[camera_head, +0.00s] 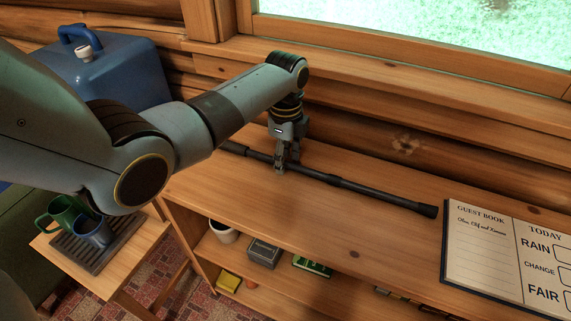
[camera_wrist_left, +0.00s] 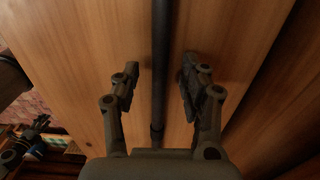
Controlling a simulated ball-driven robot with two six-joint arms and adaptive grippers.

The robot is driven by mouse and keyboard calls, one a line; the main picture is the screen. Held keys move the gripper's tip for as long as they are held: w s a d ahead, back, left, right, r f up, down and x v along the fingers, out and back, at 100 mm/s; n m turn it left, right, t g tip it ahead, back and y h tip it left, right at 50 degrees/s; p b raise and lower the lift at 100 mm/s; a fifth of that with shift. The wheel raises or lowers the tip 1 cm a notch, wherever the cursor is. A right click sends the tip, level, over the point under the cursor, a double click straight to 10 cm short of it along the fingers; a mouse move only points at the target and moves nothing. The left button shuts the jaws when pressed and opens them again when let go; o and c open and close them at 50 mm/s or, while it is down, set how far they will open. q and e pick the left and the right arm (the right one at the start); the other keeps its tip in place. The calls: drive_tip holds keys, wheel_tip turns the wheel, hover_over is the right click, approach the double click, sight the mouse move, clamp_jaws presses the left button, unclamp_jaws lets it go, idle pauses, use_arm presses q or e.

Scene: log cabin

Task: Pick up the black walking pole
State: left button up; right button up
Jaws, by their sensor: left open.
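The black walking pole (camera_head: 376,194) lies on the wooden shelf top, running from left of my gripper toward the lower right. My left gripper (camera_head: 283,163) points down over the pole near its left part. In the left wrist view the pole (camera_wrist_left: 160,60) runs between the two open fingers of the gripper (camera_wrist_left: 157,90), with a gap on each side. The fingers do not appear to touch it. Part of the pole is hidden behind the gripper in the head view.
A guest book board (camera_head: 480,250) lies at the right end of the shelf top. The log wall (camera_head: 400,145) and window sill stand close behind the pole. A side table (camera_head: 135,262) with green and blue mugs is at lower left. A blue water container (camera_head: 115,75) stands behind my arm.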

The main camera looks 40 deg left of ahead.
use_arm(q)
drive_tip(key=shift+f, duration=0.5)
drive_tip(key=shift+c, duration=0.3)
clamp_jaws()
drive_tip(key=shift+r, duration=0.2)
